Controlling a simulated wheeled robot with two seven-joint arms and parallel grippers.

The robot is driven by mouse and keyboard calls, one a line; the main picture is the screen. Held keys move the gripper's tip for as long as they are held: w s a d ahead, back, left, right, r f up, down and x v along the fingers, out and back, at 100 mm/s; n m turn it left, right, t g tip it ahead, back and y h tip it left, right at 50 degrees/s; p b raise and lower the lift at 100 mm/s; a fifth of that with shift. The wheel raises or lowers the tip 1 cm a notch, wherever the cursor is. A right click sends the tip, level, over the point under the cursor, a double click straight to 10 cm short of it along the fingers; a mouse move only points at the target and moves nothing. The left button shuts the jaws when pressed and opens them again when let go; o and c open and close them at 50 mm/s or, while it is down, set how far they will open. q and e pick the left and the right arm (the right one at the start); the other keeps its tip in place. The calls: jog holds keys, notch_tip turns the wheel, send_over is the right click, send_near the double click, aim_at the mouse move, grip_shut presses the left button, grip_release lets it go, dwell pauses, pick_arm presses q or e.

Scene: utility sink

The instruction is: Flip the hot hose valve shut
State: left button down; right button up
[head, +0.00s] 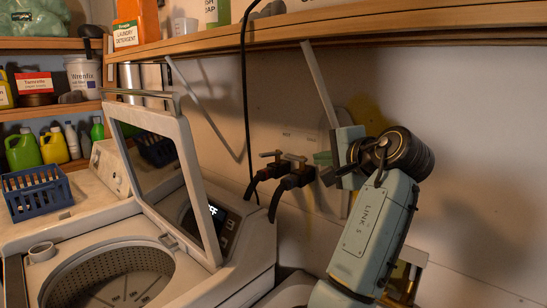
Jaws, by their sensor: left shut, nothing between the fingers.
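Two hose valves stick out of the wall box behind the washer, the left valve (272,167) and the right valve (293,172). Each has a small lever on top and a dark hose bending down from it. I cannot tell from their colour which is the hot one. My left gripper (324,168) is just right of the right valve, with its fingers pointing left towards it. The fingers are shut and empty; whether they touch the right valve is unclear. My right gripper is not in view.
A washer (240,245) with its lid (160,170) raised stands left of the valves. A wooden shelf (350,22) with a slanted bracket (320,85) runs above. A black cord (246,110) hangs behind the washer. A blue basket (38,192) is at left.

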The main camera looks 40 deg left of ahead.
pick_arm(q)
jog(key=p, duration=0.2)
send_near(268, 156)
jog(key=x, duration=0.5)
jog(key=shift+a+f, duration=0.1)
jog(key=shift+a, duration=0.05)
jog(key=shift+w+a, duration=0.25)
jog(key=shift+a, duration=0.3)
